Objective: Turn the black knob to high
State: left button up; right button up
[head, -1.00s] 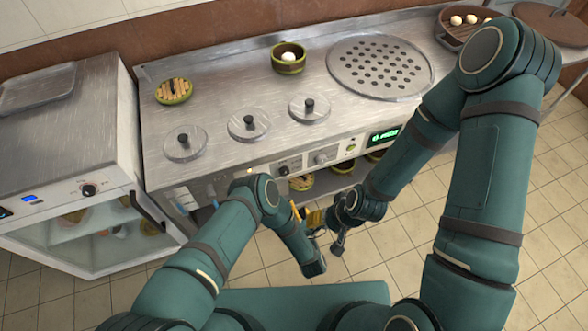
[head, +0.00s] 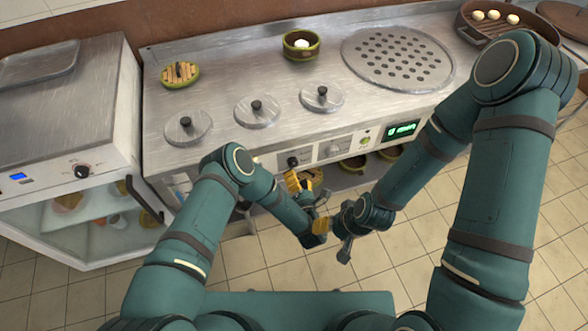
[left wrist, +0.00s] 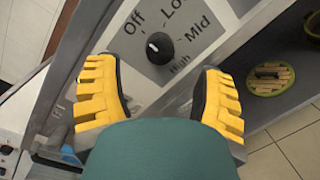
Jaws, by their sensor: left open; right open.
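The black knob (left wrist: 160,48) is on the grey front panel, ringed by the words Off, Low, Mid and High. A white mark shows on its left side, nearest Off. In the head view the knob (head: 293,161) is on the counter's front panel, just above my left gripper (head: 298,182). In the left wrist view the open yellow fingers of this gripper (left wrist: 158,78) stand either side of and below the knob, apart from it. My right gripper (head: 322,226) is open, lower down in front of the counter; its fingers are partly hidden.
Round lids (head: 257,111) stand on the counter above. Tiled floor is clear in front.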

aim_at(294, 165)
pick_arm(q)
jog(key=shift+b+x, duration=0.4)
jog(key=shift+x, duration=2.25)
grip_shut()
